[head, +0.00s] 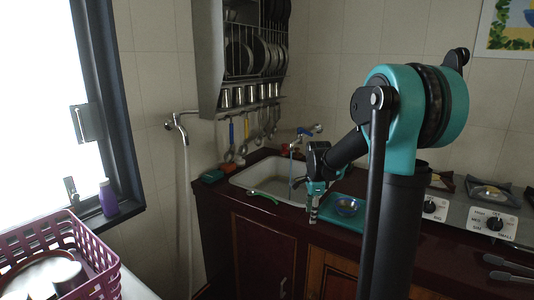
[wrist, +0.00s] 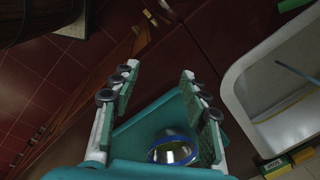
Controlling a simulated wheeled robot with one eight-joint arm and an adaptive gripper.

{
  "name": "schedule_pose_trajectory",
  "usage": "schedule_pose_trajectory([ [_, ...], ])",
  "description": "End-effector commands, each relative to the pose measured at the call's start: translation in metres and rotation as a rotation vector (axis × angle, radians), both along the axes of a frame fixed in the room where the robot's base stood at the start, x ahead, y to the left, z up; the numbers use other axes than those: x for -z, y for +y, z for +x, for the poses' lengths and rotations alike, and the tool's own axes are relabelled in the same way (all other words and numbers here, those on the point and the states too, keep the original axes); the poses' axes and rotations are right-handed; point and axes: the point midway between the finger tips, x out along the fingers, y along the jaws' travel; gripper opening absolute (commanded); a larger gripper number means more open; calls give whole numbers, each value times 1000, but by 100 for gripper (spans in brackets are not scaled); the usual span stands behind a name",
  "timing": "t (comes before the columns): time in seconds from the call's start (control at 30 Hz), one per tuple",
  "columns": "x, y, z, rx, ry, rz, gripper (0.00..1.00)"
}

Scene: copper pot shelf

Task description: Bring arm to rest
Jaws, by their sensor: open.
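My gripper (head: 313,205) hangs pointing down over the counter's front edge, between the sink and the teal tray (head: 333,221). In the wrist view my gripper (wrist: 158,90) has its two fingers spread apart, with nothing between the tips. A bowl (head: 347,206) with a blue rim sits on the teal tray, to the right of the gripper. The bowl also shows in the wrist view (wrist: 173,152), low between the fingers and apart from them. My arm is bent, with its lower link reaching down left to the gripper.
A white sink (head: 262,178) is left of the gripper, with a green-handled item (head: 263,197) on its front rim. A gas stove (head: 470,213) stands right. A dish rack (head: 245,50) hangs on the wall. A purple basket (head: 100,262) is at lower left. Cupboards (head: 263,252) lie below the counter.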

Motion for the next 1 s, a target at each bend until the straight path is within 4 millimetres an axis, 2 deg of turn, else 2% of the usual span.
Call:
schedule_pose_trajectory([
  [0.03, 2, -3, -19, -87, -17, -10, 45],
  [0.27, 21, -15, -106, -599, -107, -98, 45],
  [0.4, 40, -20, -160, -909, -156, -176, 45],
  [0.6, 67, -25, -220, -1274, -200, -292, 45],
  [0.7, 77, -26, -238, -1386, -210, -334, 45],
  [0.8, 82, -26, -247, -1448, -214, -357, 45],
  [1.0, 83, -26, -249, -1469, -215, -365, 45],
])
